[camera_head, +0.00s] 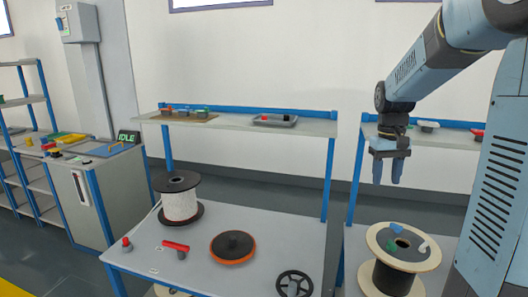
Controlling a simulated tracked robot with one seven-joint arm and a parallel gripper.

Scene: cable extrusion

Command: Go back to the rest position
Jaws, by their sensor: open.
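My gripper (388,176) hangs from my blue arm at the right, with its two blue fingers pointing down and apart. It is open, and nothing shows between the fingers. It is in the air in front of the wall, above the wooden-flanged spool and apart from everything on the benches.
The front table (215,278) holds a white cable spool (180,202), a red-handled part (176,247), an orange-rimmed disc (232,247) and a black handwheel (294,284). A wooden-flanged spool (396,260) stands at right.

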